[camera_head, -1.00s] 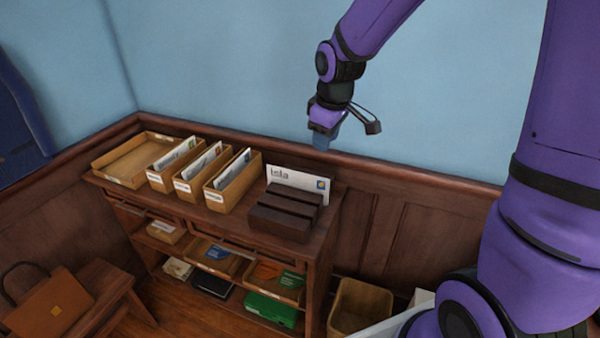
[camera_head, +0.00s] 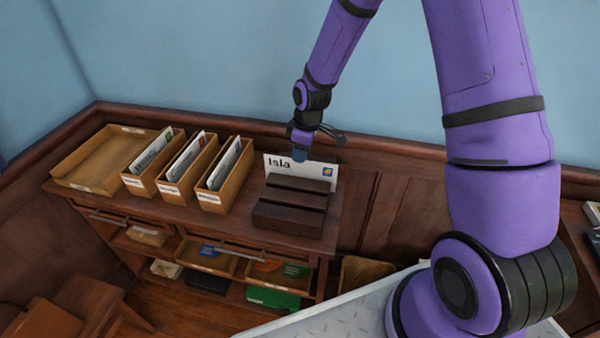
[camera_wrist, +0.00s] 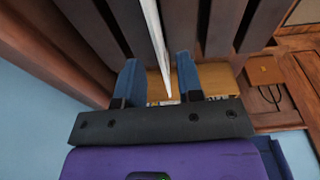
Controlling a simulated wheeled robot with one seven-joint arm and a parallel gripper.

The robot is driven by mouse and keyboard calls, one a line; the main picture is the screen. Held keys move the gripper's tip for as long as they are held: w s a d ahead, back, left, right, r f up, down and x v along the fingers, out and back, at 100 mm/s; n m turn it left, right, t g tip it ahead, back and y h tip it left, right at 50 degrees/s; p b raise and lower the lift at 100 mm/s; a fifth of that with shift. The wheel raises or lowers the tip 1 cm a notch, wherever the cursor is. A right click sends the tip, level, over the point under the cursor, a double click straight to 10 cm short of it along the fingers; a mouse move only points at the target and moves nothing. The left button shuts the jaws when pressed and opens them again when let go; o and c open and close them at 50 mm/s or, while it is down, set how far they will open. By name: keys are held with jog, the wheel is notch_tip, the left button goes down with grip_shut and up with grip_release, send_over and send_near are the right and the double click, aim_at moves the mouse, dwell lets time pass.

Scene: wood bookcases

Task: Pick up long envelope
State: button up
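A long white envelope (camera_head: 318,170) marked "Isla", with a blue and yellow stamp, stands upright in the rear slot of a dark wooden rack (camera_head: 290,208) on top of the bookcase. My gripper (camera_head: 300,152) is just above the envelope's top edge in the head view. In the wrist view my gripper (camera_wrist: 160,75) is open, with its two blue fingers apart and the envelope's thin edge (camera_wrist: 153,25) running between them. I see a gap on both sides of the envelope.
Three wooden boxes of letters (camera_head: 225,187) stand left of the rack, with an empty tray (camera_head: 100,158) beyond them. The wood-panelled wall (camera_head: 400,190) is close behind the rack. Shelves below hold bins and a green box (camera_head: 270,298).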

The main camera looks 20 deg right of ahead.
aim_at(299, 167)
jog(key=shift+w+a+f, duration=0.1)
jog(key=shift+f, duration=1.55)
jog(key=shift+w+a+f, duration=0.1)
jog(key=shift+f, duration=1.55)
grip_shut()
